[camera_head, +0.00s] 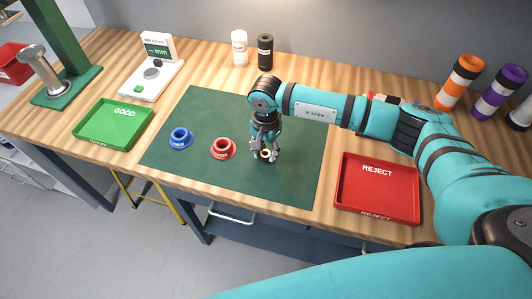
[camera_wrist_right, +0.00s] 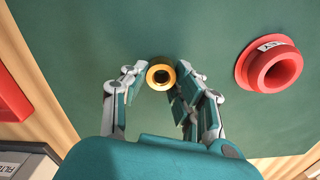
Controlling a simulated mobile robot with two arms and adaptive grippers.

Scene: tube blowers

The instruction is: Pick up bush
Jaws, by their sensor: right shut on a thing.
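The bush is a small brass-coloured ring (camera_wrist_right: 160,77) with a dark bore. It sits between the fingertips of my right gripper (camera_wrist_right: 163,84) in the right wrist view, its open end facing the camera. In the head view my right gripper (camera_head: 265,150) points down over the green mat (camera_head: 215,110), and the bush (camera_head: 266,154) shows at its fingertips. The gripper is shut on the bush. I cannot tell whether the bush touches the mat or is just above it. My left gripper is not in view.
A red flanged ring (camera_head: 223,148) and a blue one (camera_head: 180,138) stand on the mat to the left. A green GOOD tray (camera_head: 88,133) is at the left, a red REJECT tray (camera_head: 345,195) at the right. A white gauge (camera_head: 150,85) and two bottles (camera_head: 265,52) stand behind.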

